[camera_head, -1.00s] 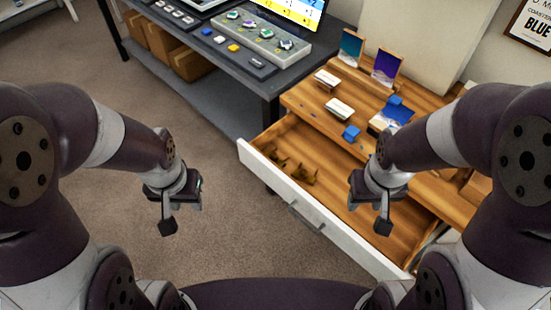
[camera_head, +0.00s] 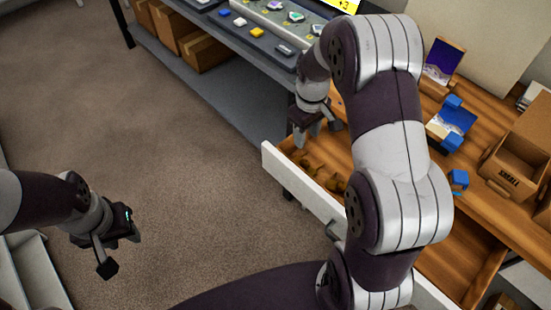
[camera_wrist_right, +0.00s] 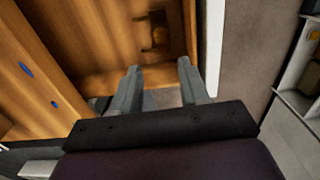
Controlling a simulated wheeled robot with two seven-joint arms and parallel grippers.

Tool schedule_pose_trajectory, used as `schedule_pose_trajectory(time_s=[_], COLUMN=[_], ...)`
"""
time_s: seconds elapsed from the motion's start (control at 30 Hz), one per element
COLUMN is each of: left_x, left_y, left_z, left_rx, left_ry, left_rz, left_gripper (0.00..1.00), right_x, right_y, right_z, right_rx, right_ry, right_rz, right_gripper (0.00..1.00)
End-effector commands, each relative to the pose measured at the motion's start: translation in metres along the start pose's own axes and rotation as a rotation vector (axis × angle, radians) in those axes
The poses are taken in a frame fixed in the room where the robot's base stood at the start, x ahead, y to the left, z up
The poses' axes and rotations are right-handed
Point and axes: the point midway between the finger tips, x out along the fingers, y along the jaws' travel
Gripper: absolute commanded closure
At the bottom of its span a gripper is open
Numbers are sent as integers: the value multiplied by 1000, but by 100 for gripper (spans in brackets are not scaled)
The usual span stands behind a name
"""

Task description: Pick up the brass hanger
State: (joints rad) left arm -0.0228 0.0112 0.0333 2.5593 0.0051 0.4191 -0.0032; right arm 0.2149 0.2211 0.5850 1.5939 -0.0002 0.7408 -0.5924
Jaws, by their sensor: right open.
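Small brass-coloured pieces (camera_head: 322,174) lie on the floor of the open wooden drawer, near its front corner; which one is the hanger I cannot tell. A brass-coloured piece (camera_wrist_right: 160,38) also shows at the top of the right wrist view, beyond the fingertips. My right gripper (camera_head: 317,134) is open and empty, above the drawer's left end and apart from the brass pieces. Its two fingers (camera_wrist_right: 160,85) stand apart in the wrist view. My left gripper (camera_head: 120,252) hangs open and empty over the carpet at the left.
The drawer's white front (camera_head: 290,178) stands up beside the brass pieces. A dark workbench (camera_head: 235,75) runs behind at the left. The wooden desk top carries a cardboard box (camera_head: 515,165), a card on a blue stand (camera_head: 452,120) and a blue block (camera_head: 458,180). My right arm hides part of the drawer.

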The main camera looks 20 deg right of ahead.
Motion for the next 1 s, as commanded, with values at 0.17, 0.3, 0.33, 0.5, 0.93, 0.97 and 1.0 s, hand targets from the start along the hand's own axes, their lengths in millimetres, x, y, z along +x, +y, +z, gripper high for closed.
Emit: schedule_pose_trajectory(time_s=[0.17,0.3,0.33,0.5,0.93,0.97,1.0], left_x=[7,11,11,13,19,19,19], left_y=[0,0,0,0,0,0,0], left_z=[1,2,2,2,3,3,3], left_rx=[0,0,0,0,0,0,0], left_ry=[0,-1,-1,0,0,0,-1], left_rz=[0,0,0,0,0,0,0], left_gripper=[62,62,62,62,62,62,62], right_x=[39,65,68,83,124,124,124], right_y=[-1,-1,-1,-2,-4,-4,-4], right_z=[2,1,1,0,-1,-1,-1], right_rx=[-18,-17,-17,-16,-15,-15,-15], right_ry=[-6,-4,-3,-3,0,0,0], right_rz=[-4,-2,-2,-2,0,0,0], right_gripper=[55,55,55,55,55,62,75])
